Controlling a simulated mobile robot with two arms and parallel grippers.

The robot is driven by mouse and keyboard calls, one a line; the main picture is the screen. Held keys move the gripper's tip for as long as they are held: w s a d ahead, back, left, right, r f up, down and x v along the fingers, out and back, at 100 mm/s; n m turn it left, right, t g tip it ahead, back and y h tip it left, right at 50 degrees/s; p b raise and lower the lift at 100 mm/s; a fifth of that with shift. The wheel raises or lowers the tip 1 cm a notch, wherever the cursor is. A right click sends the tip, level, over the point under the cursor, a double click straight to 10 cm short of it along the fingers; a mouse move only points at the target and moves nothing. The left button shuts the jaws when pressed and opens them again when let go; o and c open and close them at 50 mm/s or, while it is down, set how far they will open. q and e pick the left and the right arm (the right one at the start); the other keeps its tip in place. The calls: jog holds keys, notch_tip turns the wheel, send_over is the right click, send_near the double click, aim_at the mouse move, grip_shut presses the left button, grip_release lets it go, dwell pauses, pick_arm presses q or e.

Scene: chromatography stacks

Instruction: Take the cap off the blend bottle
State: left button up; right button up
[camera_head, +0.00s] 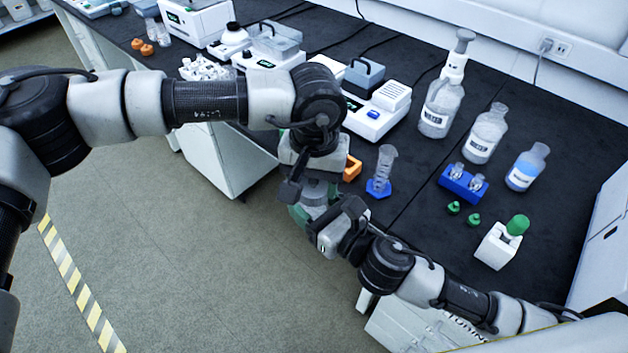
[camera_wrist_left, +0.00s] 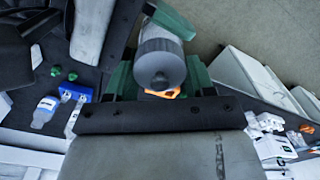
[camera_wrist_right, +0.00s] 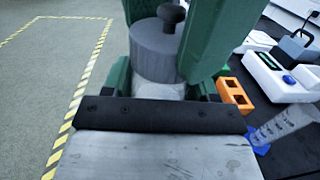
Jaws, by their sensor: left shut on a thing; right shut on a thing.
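The blend bottle shows in the right wrist view as a pale clear body (camera_wrist_right: 160,90) under a grey round cap (camera_wrist_right: 158,52) with a dark knob on top. The cap also shows in the left wrist view (camera_wrist_left: 160,62), between the green fingers of my left gripper (camera_wrist_left: 160,85). My left gripper (camera_head: 313,197) comes down from above and is shut on the cap. My right gripper (camera_head: 330,228) comes in from the side and is shut on the bottle body. The cap appears seated on the body. In the head view my arms mostly hide the bottle.
The black bench holds a clear cylinder (camera_head: 386,168) on a blue base, orange blocks (camera_head: 352,167), a blue vial rack (camera_head: 463,184), green caps (camera_head: 473,219) and a white holder (camera_head: 496,247). Bottles (camera_head: 485,135) stand behind. Open floor lies left of the bench.

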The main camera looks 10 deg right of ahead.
pick_arm(q)
jog(key=shift+d+r, duration=0.15)
jog(key=shift+r, duration=0.75)
pick_arm(e)
jog(key=shift+s+a+f, duration=0.1)
pick_arm(q)
jog(key=shift+r, duration=2)
